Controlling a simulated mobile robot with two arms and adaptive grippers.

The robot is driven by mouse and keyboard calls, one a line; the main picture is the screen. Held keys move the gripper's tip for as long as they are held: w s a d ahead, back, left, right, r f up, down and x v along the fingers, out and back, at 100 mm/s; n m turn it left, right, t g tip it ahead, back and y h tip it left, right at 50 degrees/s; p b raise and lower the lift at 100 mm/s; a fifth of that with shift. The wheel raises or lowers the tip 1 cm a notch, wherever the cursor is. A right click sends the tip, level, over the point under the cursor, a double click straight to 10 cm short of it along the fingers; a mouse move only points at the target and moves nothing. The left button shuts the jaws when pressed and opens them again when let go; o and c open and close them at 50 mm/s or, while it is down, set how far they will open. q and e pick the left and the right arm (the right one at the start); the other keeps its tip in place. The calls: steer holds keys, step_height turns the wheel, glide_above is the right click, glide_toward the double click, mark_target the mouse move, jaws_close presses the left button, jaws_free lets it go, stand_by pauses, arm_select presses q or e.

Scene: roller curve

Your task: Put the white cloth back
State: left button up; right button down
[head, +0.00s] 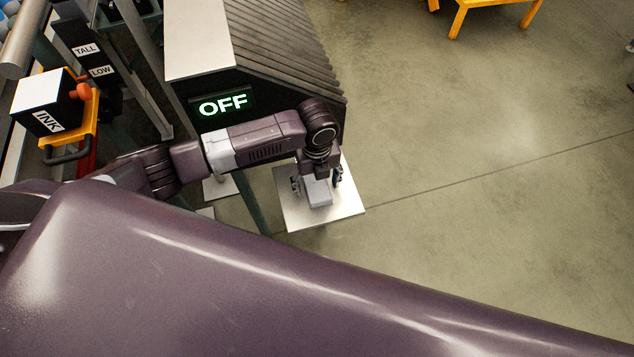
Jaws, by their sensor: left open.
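My left gripper (317,184) points down over a white square plate (347,206) beside the dark machine, with its fingers apart. A small pale grey shape (319,194) shows between and below the fingers. I cannot tell whether it is the white cloth, folded, or part of something else, nor whether the fingers touch it. No other thing that is clearly a white cloth shows. My right gripper is out of view.
The dark machine (292,65) with ribbed rollers and a lit OFF sign (223,104) stands behind my left arm. An INK box (47,100) and TALL and LOW labels are at left. Open floor (480,150) lies right; a yellow stand (492,8) is far back.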

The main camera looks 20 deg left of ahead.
mark_target(317, 185)
arm_select(q)
step_height(317, 185, up, 12)
stand_by(0.4)
stand_by(0.4)
